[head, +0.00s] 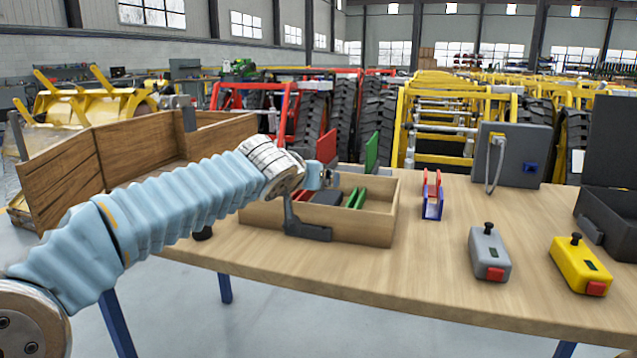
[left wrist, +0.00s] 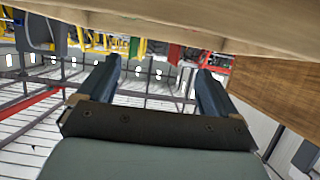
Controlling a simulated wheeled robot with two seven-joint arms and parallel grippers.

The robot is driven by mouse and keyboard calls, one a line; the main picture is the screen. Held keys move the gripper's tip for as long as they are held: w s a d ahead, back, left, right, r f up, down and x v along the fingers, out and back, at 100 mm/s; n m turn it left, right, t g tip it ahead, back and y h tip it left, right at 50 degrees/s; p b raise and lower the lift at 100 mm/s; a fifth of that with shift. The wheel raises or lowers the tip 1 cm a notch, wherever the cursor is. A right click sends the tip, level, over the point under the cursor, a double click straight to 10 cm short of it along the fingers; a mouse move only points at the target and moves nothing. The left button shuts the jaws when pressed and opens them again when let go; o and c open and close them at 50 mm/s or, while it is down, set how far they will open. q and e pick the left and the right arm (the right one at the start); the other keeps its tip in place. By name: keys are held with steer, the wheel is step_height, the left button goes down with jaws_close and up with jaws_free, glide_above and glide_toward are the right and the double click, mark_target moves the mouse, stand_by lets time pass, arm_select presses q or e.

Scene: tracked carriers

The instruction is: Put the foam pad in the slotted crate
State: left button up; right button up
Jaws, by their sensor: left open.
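A wooden box (head: 372,225) on the table holds upright red and green pieces and a dark, flat piece (head: 327,198) that may be the foam pad; I cannot tell for sure. A larger wooden crate (head: 60,185) stands at the left, beside the table; I cannot tell which of the two is the slotted crate. My left gripper (head: 306,228) is in front of the small box, hiding part of its front wall. In the left wrist view, its two fingers (left wrist: 158,70) are apart with nothing between them. My right gripper is out of view.
A small red and blue holder (head: 432,197) stands right of the box. A grey device (head: 489,254) and a yellow device (head: 579,266) lie nearer the front edge. A grey wall box (head: 512,155) and an open black case (head: 612,222) are farther right. The table's front middle is clear.

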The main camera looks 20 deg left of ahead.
arm_select(q)
steer(key=shift+v, duration=2.05)
